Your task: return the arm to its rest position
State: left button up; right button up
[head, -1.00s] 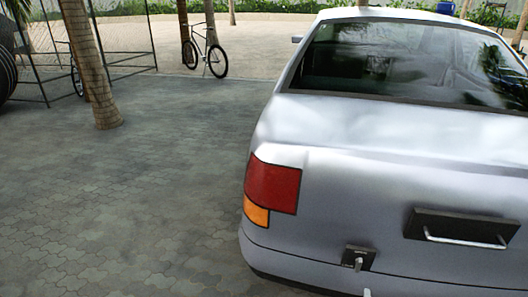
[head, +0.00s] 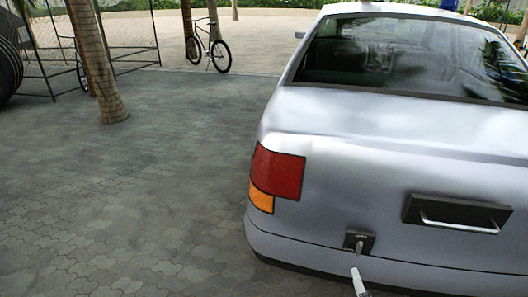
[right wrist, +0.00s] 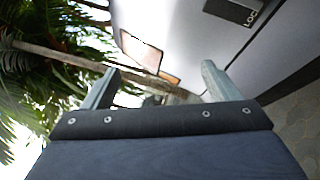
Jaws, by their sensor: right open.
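My right gripper (head: 358,282) shows only as a pale grey tip at the bottom edge of the head view, just below a small dark lock plate (head: 359,241) on the silver car's rear. In the right wrist view the right gripper's two grey fingers (right wrist: 157,87) are spread apart, with nothing held between them. The dark lock plate (right wrist: 238,10), with lettering on it, is at the top of that view, beyond the fingertips and apart from them. My left gripper is not in view.
The silver car (head: 330,225) fills the right of the head view, with a dark panel and bar handle (head: 457,213) on its rear. Paved ground (head: 130,200) to the left is open. A palm trunk (head: 98,60) and a bicycle (head: 208,45) stand farther back.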

jog(key=s+a+r+n+g+y+p, duration=0.1)
jog(key=s+a+r+n+g+y, duration=0.2)
jog(key=a+r+n+g+y, duration=0.45)
jog(key=s+a+r+n+g+y, duration=0.25)
jog(key=r+n, duration=0.25)
jog(key=n, duration=0.6)
jog(key=s+a+r+n+g+y+p, duration=0.1)
jog(key=s+a+r+n+g+y, duration=0.3)
jog(key=r+n, duration=0.45)
jog(key=s+d+r+n+h, duration=0.3)
jog(key=s+n+h, duration=0.3)
jog(key=n, duration=0.4)
jog(key=s+d+r+n+h+p, duration=0.1)
jog(key=s+d+r+n+h, duration=0.2)
jog(key=s+n, duration=0.6)
notch_tip(320, 180, up, 2)
jog(key=n+h, duration=0.1)
jog(key=h, duration=0.2)
jog(key=shift+d+h+p, duration=0.3)
jog(key=shift+d, duration=0.05)
